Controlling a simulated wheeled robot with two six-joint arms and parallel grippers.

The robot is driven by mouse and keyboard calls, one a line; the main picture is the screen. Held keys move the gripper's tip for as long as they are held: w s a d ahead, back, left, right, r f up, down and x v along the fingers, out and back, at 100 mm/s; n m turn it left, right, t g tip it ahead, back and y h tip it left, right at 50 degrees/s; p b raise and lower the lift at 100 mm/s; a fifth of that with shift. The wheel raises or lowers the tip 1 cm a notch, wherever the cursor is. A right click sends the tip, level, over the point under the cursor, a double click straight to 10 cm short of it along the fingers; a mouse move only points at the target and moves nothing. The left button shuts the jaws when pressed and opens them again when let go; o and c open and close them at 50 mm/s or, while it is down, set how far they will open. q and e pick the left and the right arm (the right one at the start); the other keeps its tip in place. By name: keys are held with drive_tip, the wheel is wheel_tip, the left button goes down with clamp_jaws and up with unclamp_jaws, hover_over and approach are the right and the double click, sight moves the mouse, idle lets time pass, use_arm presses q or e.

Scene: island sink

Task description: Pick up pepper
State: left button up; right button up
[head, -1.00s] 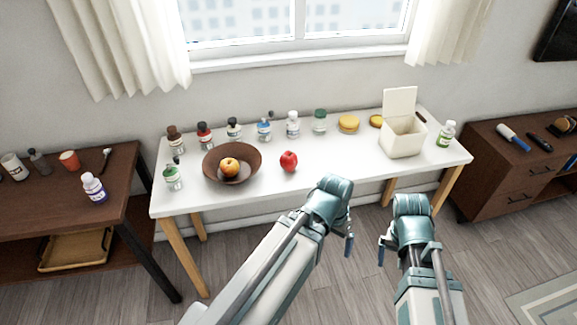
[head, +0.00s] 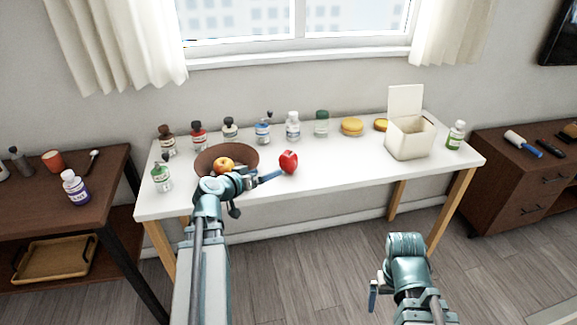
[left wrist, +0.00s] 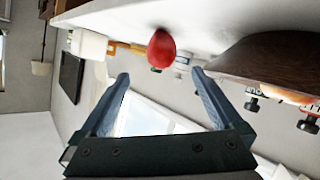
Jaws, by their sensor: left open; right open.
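A red pepper (head: 288,162) stands on the white table (head: 340,172), right of the brown bowl. My left gripper (head: 268,178) is just left of the pepper, over the table's front part, pointing toward it. In the left wrist view the pepper (left wrist: 161,49) appears beyond the two spread fingertips (left wrist: 160,76), roughly centred between them and not touched. My left gripper is open and empty. My right gripper (head: 374,290) hangs low in front of the table, away from the pepper, and is empty.
A brown bowl (head: 246,153) holding an apple (head: 224,164) stands close to my left gripper. Several bottles line the table's back. A white lidded box (head: 410,138) stands at the right. The table between pepper and box is clear.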

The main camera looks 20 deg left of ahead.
sight(284, 164)
use_arm(q)
drive_tip(key=b+x, duration=0.2)
drive_tip(key=x, duration=0.6)
drive_tip(key=shift+b, duration=0.4)
drive_tip(key=shift+w+d+f, duration=0.1)
drive_tip(key=shift+w, duration=0.2)
drive_tip(key=b+x, duration=0.1)
drive_tip(key=x, duration=0.1)
drive_tip(key=b+x, duration=0.1)
drive_tip(key=x, duration=0.2)
drive_tip(key=shift+w+a, duration=0.2)
drive_tip(key=shift+c, duration=0.2)
drive_tip(key=c, duration=1.2)
drive_tip(key=shift+c, duration=0.2)
